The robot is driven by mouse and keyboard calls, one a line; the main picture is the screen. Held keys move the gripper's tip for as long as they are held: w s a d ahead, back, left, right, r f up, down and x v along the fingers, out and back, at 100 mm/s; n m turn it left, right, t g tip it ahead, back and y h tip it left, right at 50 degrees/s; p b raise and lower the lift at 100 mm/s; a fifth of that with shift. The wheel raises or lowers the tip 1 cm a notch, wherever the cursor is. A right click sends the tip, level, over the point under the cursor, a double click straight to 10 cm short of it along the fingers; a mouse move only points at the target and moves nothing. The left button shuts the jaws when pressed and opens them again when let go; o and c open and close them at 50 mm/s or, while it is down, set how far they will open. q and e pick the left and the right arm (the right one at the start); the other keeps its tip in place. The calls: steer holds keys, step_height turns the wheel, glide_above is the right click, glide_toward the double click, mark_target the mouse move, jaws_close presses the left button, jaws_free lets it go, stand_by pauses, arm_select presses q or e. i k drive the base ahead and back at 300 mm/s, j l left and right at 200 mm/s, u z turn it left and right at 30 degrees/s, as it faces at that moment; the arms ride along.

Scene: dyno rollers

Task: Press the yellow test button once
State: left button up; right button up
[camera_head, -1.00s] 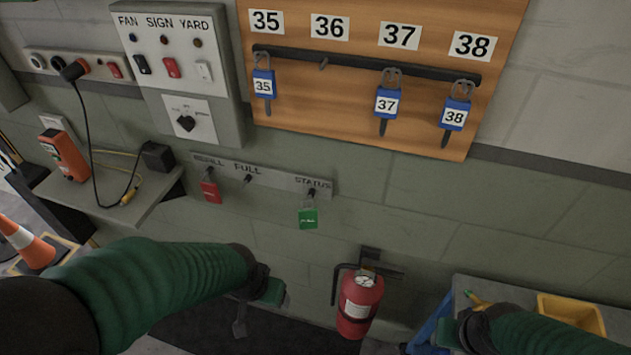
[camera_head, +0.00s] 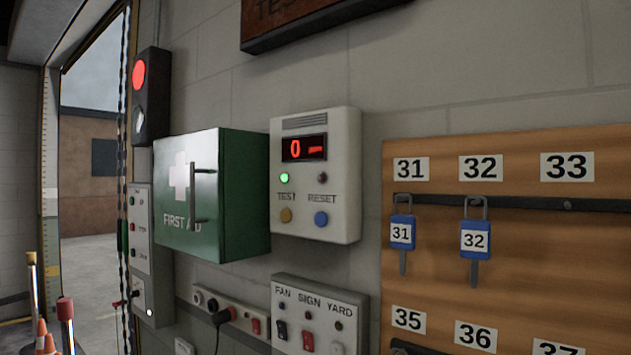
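The yellow test button (camera_head: 286,215) is on a white wall box (camera_head: 340,175), under the word TEST. A blue button (camera_head: 321,218) under RESET is to its right. The box's display (camera_head: 304,148) shows a red 0 and a dash. A green light (camera_head: 284,178) glows above TEST, and the light above RESET is dark. Neither of my grippers shows in the head view, so nothing of mine is seen touching the box.
A green first aid cabinet (camera_head: 237,200) juts from the wall just left of the box. The FAN SIGN YARD switch panel (camera_head: 320,290) is below. A red signal light (camera_head: 139,75) is lit near the doorway.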

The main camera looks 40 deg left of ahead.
mark_target(285, 214)
steer(key=u, duration=1.35)
